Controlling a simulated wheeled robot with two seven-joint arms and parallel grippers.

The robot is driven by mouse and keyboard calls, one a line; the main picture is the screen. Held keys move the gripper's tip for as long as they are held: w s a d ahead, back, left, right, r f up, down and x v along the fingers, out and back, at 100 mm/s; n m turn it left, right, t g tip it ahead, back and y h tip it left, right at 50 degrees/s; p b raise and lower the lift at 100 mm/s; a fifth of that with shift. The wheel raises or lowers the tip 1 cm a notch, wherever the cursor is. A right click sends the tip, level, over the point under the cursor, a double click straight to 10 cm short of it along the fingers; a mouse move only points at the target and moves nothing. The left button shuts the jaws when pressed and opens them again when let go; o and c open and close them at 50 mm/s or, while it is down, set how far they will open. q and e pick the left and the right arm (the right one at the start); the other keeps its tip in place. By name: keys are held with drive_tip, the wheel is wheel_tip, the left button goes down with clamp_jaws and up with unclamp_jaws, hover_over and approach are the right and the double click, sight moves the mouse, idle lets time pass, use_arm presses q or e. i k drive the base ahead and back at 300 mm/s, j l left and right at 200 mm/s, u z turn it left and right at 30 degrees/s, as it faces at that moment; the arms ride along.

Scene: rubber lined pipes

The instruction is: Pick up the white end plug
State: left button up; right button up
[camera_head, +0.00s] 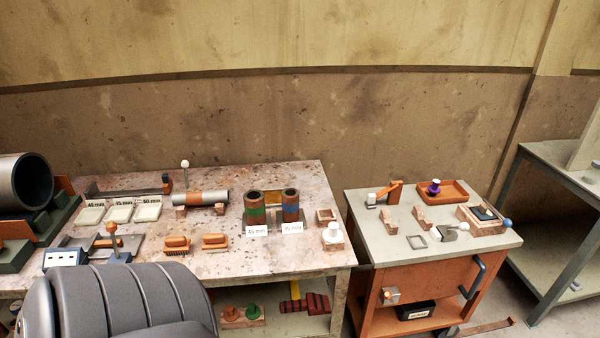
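A white end plug (332,233) stands upright on a small wooden block (334,246) at the right front corner of the stained table (300,259). Neither of my grippers shows in the head view, so their distance from the plug and their state cannot be seen. An orange plug (230,312) and a green plug (252,311) stand on a block on the shelf below. A purple plug with a white top (434,187) stands in an orange tray (447,192) on the cart.
Two upright pipes, one with a green band (255,214) and one with a blue band (291,212), stand left of the white plug. An empty wooden block (325,215) is behind it. A gap separates the table from the cart (385,252).

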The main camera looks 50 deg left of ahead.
sight(332, 235)
drive_tip(key=u, duration=1.3)
drive_tip(key=z, duration=0.25)
